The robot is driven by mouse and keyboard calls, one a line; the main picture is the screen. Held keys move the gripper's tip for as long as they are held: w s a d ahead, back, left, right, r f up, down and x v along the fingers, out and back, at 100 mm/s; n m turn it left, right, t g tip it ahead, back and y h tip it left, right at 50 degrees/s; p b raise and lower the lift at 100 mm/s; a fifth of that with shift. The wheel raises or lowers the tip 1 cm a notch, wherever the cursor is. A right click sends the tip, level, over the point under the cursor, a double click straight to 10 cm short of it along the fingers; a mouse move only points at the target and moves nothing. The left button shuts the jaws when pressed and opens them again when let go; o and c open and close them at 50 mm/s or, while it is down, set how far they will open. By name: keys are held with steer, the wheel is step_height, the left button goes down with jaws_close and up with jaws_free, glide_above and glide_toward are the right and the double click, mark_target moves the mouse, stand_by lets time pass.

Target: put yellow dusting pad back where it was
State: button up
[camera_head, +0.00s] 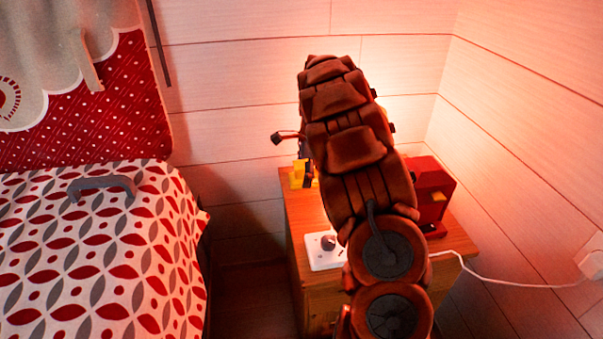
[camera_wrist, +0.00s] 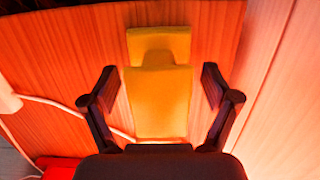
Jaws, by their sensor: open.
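The yellow dusting pad (camera_wrist: 160,105) lies over the wooden top of the bedside cabinet in the wrist view, with a smaller yellow part at its far end. My gripper (camera_wrist: 159,80) is open, one dark finger on each side of the pad, with gaps showing on both sides. Whether the pad touches the wood is not clear. In the head view a yellow piece, likely the pad (camera_head: 297,178), shows at the cabinet's back left edge. My arm hides most of my gripper and part of the cabinet top (camera_head: 300,215) there.
A red box (camera_head: 432,185) with a yellow part stands at the cabinet's right. A white switch box (camera_head: 325,250) sits at the front left. A white cord (camera_head: 500,282) runs to the right wall. The patterned bed (camera_head: 90,260) bears a grey handle-like object (camera_head: 100,184).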

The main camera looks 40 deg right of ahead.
steer(key=r+p, duration=0.1)
steer(key=r, duration=0.3)
steer(key=d+r+p, duration=0.1)
steer(key=r, duration=0.3)
steer(key=r+p, duration=0.1)
steer(key=r, duration=0.3)
steer(key=shift+s+d, duration=0.3)
steer(key=shift+s, duration=0.1)
steer(key=shift+s+a+r, duration=0.15)
steer(key=shift+a, duration=0.2)
steer(key=s+a+n+g, duration=0.3)
steer(key=s+a+n, duration=0.8)
steer(key=s+a, duration=0.7)
steer(key=s+a+f+n, duration=0.1)
steer(key=s+a+n, duration=0.2)
steer(key=s, duration=0.3)
steer(key=s+a+f+n+g+h, duration=0.1)
steer(key=s+a+n, duration=0.3)
steer(key=s, duration=0.3)
steer(key=s+a+f+n, duration=0.2)
steer(key=s+a+n, duration=0.1)
steer(key=s+n, duration=0.2)
steer(key=shift+s+a+g, duration=0.15)
steer(key=shift+s+g, duration=0.15)
steer(key=shift+s, duration=0.5)
